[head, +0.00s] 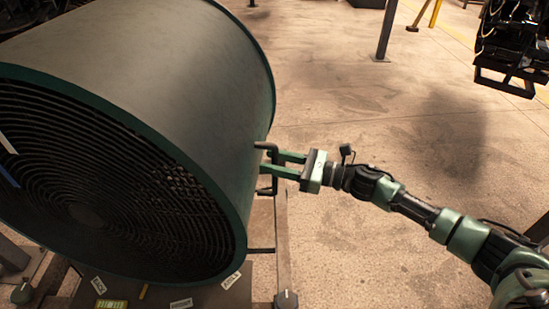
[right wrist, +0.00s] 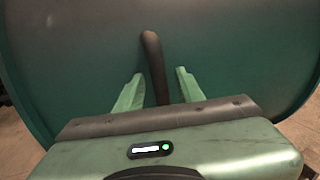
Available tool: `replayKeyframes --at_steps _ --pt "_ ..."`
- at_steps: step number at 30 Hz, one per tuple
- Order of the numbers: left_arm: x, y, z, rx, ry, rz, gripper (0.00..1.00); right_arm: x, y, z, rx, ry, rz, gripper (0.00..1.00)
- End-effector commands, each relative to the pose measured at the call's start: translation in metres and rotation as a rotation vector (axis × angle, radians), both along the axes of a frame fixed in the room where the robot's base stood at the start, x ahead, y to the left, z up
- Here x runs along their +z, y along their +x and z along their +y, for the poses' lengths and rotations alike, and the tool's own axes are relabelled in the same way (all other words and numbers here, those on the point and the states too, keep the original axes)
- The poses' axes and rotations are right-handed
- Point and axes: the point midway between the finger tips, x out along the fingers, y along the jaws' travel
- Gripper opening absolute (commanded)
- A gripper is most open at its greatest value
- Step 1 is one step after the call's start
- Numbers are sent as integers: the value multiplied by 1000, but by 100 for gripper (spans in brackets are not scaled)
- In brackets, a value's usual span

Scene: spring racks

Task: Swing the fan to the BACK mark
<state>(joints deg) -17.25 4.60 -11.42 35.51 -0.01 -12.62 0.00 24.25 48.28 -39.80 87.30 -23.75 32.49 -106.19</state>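The fan (head: 175,65) is a large grey-green drum with a dark round grille (head: 90,190), filling the left of the head view. A dark bar handle (right wrist: 155,68) stands out from its side; its bent upper end shows in the head view (head: 267,147). My right gripper (head: 283,165) is at the handle. In the right wrist view its green fingers are apart, with the handle between them and gaps on both sides. Below the fan are small white labels, at left (head: 98,285), middle (head: 181,303) and right (head: 231,280); their words are too small to read surely. My left gripper is out of view.
A small yellow pointer (head: 143,292) and a yellow-green plate (head: 112,304) are by the labels. A dark upright (head: 387,30) and a yellow post (head: 436,12) stand at the back. Dark equipment (head: 512,50) is at upper right. The concrete floor (head: 350,95) between is clear.

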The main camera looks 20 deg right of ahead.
Motion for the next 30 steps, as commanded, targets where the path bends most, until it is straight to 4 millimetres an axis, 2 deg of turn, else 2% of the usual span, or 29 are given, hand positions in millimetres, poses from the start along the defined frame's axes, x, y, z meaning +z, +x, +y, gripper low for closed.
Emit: replayKeyframes --at_steps 5,6,10,30 --pt "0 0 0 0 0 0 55 -1 0 0 0 0 0 38" --pt "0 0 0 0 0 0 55 -1 0 0 0 1 1 35" --pt "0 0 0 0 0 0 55 -1 0 0 0 1 1 0" --pt "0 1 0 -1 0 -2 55 0 0 0 -1 1 1 0"
